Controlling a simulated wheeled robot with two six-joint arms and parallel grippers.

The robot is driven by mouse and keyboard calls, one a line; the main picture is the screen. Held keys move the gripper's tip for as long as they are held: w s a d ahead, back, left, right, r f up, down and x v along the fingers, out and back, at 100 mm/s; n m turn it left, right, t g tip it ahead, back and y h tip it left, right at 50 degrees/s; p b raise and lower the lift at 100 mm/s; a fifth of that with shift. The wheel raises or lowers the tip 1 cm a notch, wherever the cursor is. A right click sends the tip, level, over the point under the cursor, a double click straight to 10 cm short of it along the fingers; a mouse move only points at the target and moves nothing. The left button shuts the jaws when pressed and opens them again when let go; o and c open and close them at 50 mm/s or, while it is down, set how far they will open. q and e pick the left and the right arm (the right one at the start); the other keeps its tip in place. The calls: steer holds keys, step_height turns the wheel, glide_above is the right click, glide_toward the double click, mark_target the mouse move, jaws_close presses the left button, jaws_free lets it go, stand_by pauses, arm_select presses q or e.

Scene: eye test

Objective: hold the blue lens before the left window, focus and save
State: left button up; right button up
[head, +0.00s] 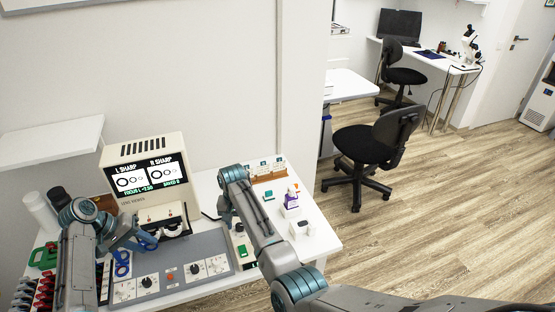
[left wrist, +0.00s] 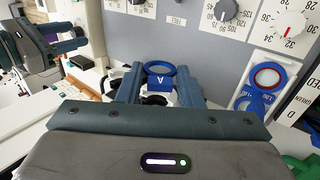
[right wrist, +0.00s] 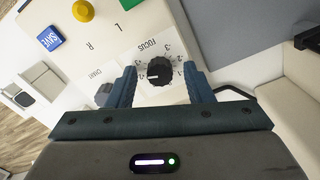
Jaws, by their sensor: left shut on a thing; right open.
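My left gripper (left wrist: 163,90) is shut on the blue lens (left wrist: 161,69), a ring with a tab marked A. In the head view my left gripper (head: 146,240) is at the front of the lens viewer (head: 118,160), on its left side, over the left window, which it mostly hides. The viewer's screen (head: 148,179) appears to read L SHARP, R SHARP, FOCUS L +2.50 and SAVED 0. My right gripper (right wrist: 160,88) is open, its fingers on either side of the black FOCUS knob (right wrist: 158,72); contact cannot be told. The blue SAVE button (right wrist: 50,38) is at upper left in that view.
A yellow button (right wrist: 83,10) is near SAVE. Green-handled items (head: 43,256) stand at the left.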

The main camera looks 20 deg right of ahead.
steer(key=shift+m, duration=0.6)
step_height(320, 180, up, 12)
steer(key=w+d+n+t, duration=0.3)
steer(key=d, duration=0.6)
steer(key=w+d+f+n+t, duration=0.1)
steer(key=w+d+n+t, duration=0.2)
steer(key=d, duration=0.7)
steer(key=w+d+n+t, duration=0.2)
steer(key=w+d+t, duration=0.1)
steer(key=d, duration=0.7)
steer(key=shift+d+f+n+t, duration=0.15)
steer(key=shift+n+t, duration=0.15)
steer(key=shift+n, duration=0.1)
jaws_close()
stand_by(0.9)
